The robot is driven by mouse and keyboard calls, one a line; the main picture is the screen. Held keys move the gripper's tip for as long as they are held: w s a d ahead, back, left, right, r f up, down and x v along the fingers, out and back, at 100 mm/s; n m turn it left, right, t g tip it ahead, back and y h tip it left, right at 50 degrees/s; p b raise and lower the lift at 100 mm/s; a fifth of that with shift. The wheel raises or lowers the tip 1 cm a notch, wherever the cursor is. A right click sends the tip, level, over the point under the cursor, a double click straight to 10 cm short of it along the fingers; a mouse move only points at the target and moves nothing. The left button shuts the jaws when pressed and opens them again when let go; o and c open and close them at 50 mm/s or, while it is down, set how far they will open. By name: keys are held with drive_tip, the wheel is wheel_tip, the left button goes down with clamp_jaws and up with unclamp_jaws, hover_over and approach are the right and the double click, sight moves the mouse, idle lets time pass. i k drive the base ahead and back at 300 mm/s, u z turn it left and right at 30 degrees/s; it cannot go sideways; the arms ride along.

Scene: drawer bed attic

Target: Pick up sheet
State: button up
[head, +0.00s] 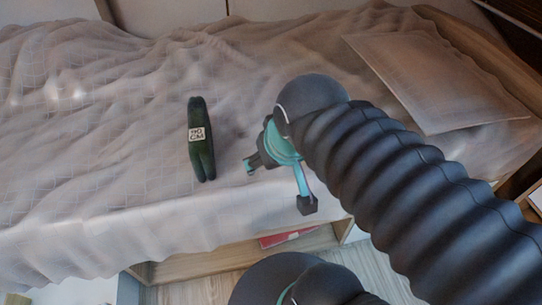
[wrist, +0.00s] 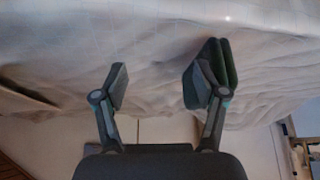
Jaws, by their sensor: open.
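A pale, wrinkled sheet (head: 110,125) is spread over the bed, and its edge hangs down the near side. In the wrist view the sheet (wrist: 150,45) fills the upper part, with folds behind the fingers. My gripper (head: 279,184) is at the near edge of the bed, right of a dark green object. In the wrist view my gripper (wrist: 158,88) is open, its two fingers wide apart, with only sheet visible between them. I cannot tell whether the fingertips touch the sheet.
The dark green object (head: 202,145) with a white label lies on the sheet; in the wrist view it (wrist: 231,65) shows behind the right finger. A flat pillow (head: 440,80) lies at the right. A red item (head: 285,238) is in the bed's lower drawer.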

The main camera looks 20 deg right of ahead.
sight(201, 147)
drive_tip(key=z, duration=0.1)
drive_tip(key=k, duration=1.25)
drive_tip(key=z, duration=0.2)
